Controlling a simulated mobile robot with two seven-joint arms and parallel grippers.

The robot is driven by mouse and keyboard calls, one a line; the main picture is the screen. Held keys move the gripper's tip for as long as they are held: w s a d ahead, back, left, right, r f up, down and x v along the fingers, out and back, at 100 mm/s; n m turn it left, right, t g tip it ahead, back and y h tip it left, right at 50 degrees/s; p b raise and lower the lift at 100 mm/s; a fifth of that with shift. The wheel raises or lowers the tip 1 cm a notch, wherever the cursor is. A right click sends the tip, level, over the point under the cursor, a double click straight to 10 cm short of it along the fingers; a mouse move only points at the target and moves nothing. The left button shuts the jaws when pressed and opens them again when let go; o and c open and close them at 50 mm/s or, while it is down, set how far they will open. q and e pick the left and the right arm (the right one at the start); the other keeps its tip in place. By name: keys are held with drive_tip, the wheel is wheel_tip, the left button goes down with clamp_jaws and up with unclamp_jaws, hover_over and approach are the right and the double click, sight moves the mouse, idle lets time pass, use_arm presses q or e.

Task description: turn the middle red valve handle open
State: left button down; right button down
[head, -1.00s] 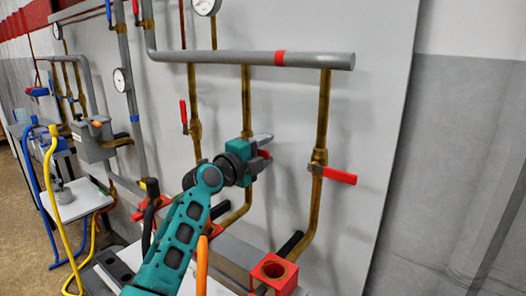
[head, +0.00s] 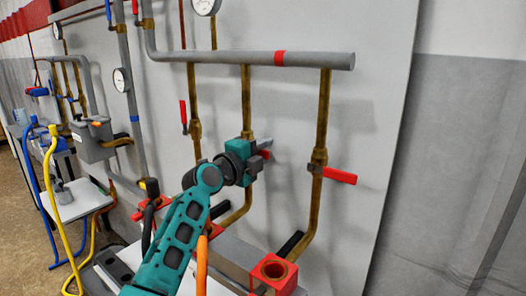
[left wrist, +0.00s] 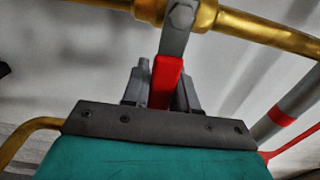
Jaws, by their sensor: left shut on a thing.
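The middle red valve handle (head: 265,155) is on the middle brass pipe (head: 246,95) and is partly hidden behind my left gripper in the head view. My left gripper (head: 263,148) is at that handle, with its arm coming up from the bottom left. In the left wrist view the red grip of the handle (left wrist: 166,80) sits between the grey fingers, which are shut on it. Its grey stem runs up to a bolt on the brass valve body (left wrist: 205,15). My right gripper is not in view.
A left valve with an upright red handle (head: 183,112) and a right valve with a sideways red handle (head: 340,177) flank the middle one. A grey pipe (head: 220,57) crosses above. A red block with a round hole (head: 275,272) stands below. A yellow hose (head: 57,220) is at left.

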use_arm(q)
drive_tip(key=shift+w+a+r+n, duration=0.15)
drive_tip(key=shift+r+n, duration=0.45)
drive_tip(key=shift+n, duration=0.55)
drive_tip(key=shift+w+a+r+n, duration=0.15)
drive_tip(key=shift+r+n, duration=0.4)
drive_tip(key=shift+n, duration=0.55)
drive_tip(key=shift+w+a+r+n, duration=0.1)
drive_tip(key=shift+a+r+n, duration=0.1)
drive_tip(key=shift+r+n, duration=0.7)
drive_tip(key=shift+f+n, duration=0.25)
drive_tip(key=shift+n, duration=0.1)
drive_tip(key=c, duration=1)
unclamp_jaws()
drive_tip(key=shift+o, duration=0.2)
drive_tip(key=shift+s, duration=0.1)
drive_tip(key=v, duration=1.3)
